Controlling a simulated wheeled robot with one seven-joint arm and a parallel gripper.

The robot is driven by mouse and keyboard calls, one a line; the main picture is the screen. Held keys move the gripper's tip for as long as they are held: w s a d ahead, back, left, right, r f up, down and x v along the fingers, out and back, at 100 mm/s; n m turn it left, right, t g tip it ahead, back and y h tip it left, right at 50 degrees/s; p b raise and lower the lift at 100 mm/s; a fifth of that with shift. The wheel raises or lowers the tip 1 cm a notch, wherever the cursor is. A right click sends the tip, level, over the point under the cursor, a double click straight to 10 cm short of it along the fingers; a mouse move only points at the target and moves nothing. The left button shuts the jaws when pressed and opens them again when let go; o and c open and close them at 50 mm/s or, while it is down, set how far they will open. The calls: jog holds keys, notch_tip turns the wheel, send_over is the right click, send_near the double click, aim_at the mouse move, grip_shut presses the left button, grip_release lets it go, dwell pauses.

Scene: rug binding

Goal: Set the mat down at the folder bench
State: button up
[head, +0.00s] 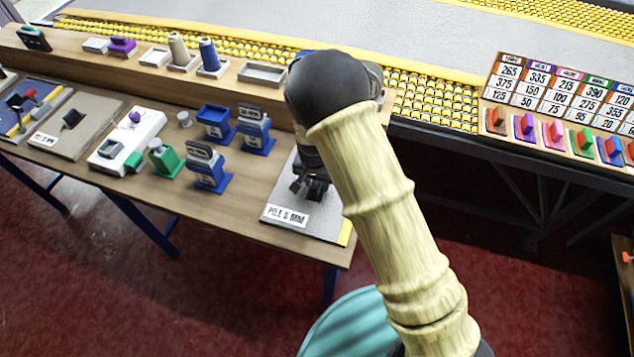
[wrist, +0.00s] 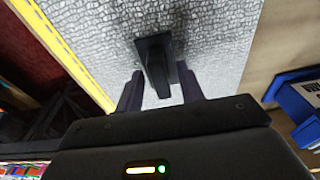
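A grey mat (head: 325,219) with a yellow edge strip and a white label lies flat at the right end of the wooden bench (head: 236,225). In the wrist view the mat (wrist: 222,45) has a pebbled surface, and a black upright handle (wrist: 154,62) stands on it. My gripper (head: 312,190) is low over the mat. In the wrist view its two fingers (wrist: 161,92) are apart, on either side of the handle, with visible gaps. My arm hides part of the mat in the head view. No sign marks which bench is the folder bench.
Blue stamp-like devices (head: 207,168), a green device (head: 164,159) and a white tray (head: 127,139) stand left of the mat. A beige mat (head: 74,124) lies further left. A raised shelf (head: 235,84) runs behind. A numbered board (head: 560,95) is at right.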

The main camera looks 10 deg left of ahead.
aim_at(316, 187)
notch_tip(316, 187, up, 11)
jog(key=s+b, duration=0.1)
jog(key=shift+s+r, duration=0.15)
jog(key=shift+s, duration=0.1)
dwell(0.7)
jog(key=s+d+r, duration=0.1)
jog(key=d+r, duration=0.1)
jog(key=d, duration=0.5)
jog(key=d+r, duration=0.3)
jog(key=d, duration=0.4)
jog(key=s+d+r+t, duration=0.1)
jog(key=s+d+r, duration=0.1)
jog(key=s+d, duration=0.8)
jog(key=d, duration=0.4)
jog(key=shift+d+r+n, duration=0.2)
jog(key=shift+r+n, duration=0.2)
jog(key=shift+s, duration=0.1)
jog(key=shift+p+v, duration=0.75)
jog(key=shift+v, duration=0.05)
